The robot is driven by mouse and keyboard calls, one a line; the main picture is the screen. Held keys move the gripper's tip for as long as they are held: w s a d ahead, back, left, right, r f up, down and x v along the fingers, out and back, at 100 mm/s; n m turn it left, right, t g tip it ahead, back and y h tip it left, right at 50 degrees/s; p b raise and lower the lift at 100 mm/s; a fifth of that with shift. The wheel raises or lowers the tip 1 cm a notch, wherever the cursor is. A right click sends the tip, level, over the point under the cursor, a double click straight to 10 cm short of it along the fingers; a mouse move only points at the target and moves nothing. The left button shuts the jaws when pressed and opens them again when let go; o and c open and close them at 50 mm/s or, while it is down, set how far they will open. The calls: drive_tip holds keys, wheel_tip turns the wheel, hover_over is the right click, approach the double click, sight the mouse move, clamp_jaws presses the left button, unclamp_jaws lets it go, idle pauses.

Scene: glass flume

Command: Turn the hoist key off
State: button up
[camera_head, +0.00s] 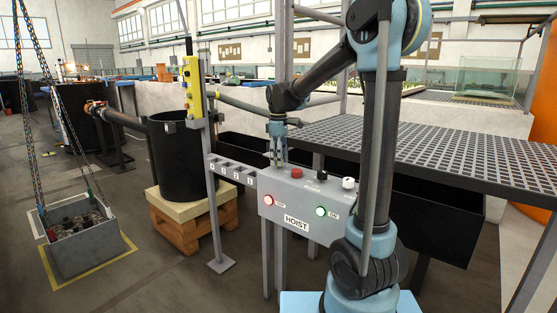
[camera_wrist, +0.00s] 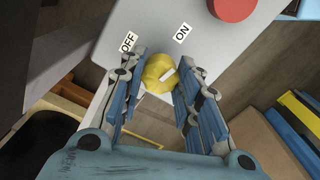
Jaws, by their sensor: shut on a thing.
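The knob's white mark points to the upper right, roughly toward the ON label (camera_wrist: 183,33). The OFF label (camera_wrist: 128,42) is at the upper left. In the head view the gripper hides the knob.
A red button (camera_head: 297,172), a black knob (camera_head: 322,175) and a white knob (camera_head: 348,183) stand on the same box top. A yellow pendant (camera_head: 193,90) on a post stands left. A grated platform (camera_head: 440,150) lies right. A chained crate (camera_head: 82,250) is at far left.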

drive_tip(key=m, duration=0.4)
drive_tip(key=shift+w+a+r+m, duration=0.1)
drive_tip(key=shift+w+m, duration=0.05)
drive_tip(key=shift+m, duration=0.15)
drive_tip(key=m, duration=0.3)
drive_tip(key=shift+m, duration=0.3)
drive_tip(key=m, duration=0.3)
drive_tip(key=shift+m, duration=0.3)
drive_tip(key=shift+w+m, duration=0.1)
drive_tip(key=shift+m, duration=1.7)
drive_tip(key=o, duration=1)
drive_tip(key=shift+o, duration=0.3)
wheel_tip(320, 180, up, 12)
drive_tip(key=shift+s, duration=0.2)
